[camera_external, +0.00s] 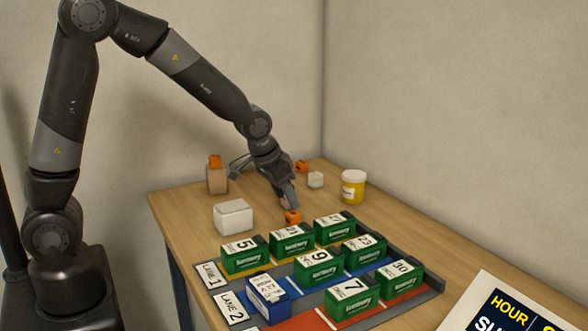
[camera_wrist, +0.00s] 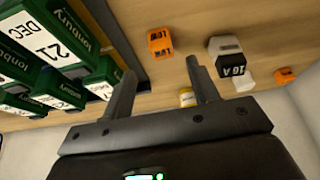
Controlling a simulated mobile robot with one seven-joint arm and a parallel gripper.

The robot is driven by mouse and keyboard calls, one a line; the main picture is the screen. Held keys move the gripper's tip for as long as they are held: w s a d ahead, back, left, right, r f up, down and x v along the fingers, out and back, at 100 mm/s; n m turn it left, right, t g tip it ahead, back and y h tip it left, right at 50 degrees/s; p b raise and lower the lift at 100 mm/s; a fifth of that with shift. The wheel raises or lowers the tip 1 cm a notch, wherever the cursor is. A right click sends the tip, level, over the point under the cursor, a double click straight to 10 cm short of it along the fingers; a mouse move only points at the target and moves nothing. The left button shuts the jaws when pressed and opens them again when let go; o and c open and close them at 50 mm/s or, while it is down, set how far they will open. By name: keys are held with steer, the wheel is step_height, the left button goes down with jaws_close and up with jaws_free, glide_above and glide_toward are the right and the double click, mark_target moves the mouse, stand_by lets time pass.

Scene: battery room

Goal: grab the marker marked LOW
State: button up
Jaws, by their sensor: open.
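An orange block marked LOW (camera_wrist: 161,43) lies on the wooden table in the wrist view, just ahead of my fingertips and roughly in line with the gap between them. In the external view an orange block (camera_external: 292,217) sits right below my gripper (camera_external: 289,202), behind the green batteries; its lettering is not readable there. My gripper (camera_wrist: 161,72) is open and empty, with bare table between its fingers. I cannot tell whether a fingertip touches the block.
Green batteries (camera_external: 318,265) and a blue one (camera_external: 268,296) stand in lanes close in front. A white box (camera_external: 233,217), yellow jar (camera_external: 353,187), and small pale block (camera_external: 316,180) are around. More orange pieces (camera_external: 215,161) (camera_external: 301,167) are farther back.

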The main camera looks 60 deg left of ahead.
mark_target(293, 213)
steer(key=shift+x, duration=3.5)
steer(key=shift+a, duration=0.15)
steer(key=c, duration=1)
